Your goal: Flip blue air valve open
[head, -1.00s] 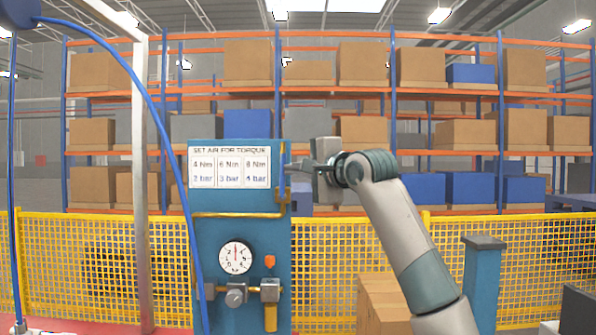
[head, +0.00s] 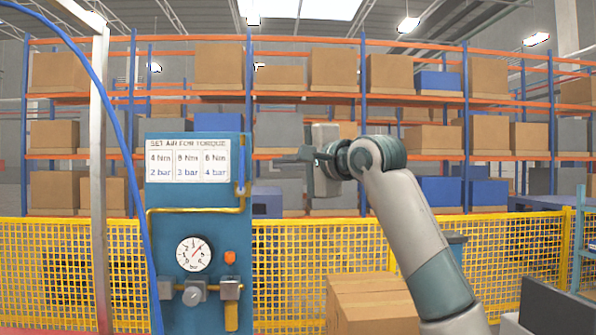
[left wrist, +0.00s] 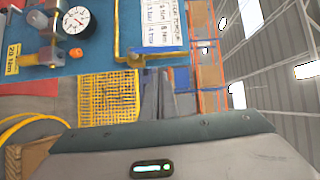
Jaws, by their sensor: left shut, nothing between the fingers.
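The blue air valve lever (head: 241,172) stands upright along the yellow pipe at the upper right edge of the blue panel (head: 170,225). In the left wrist view, the valve (left wrist: 155,52) lies on the panel's near edge, beyond my fingers. My left gripper (head: 290,159) is to the right of the lever, its fingers pointing left at the panel. They are shut and empty, with a gap to the lever. My right gripper is not in view.
The panel carries a pressure gauge (head: 194,253), a grey regulator knob (head: 194,294), an orange part (head: 230,257) and a sign (head: 188,165). A blue hose and a pale post (head: 100,180) stand left. Cardboard boxes (head: 370,302) and a yellow fence lie behind.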

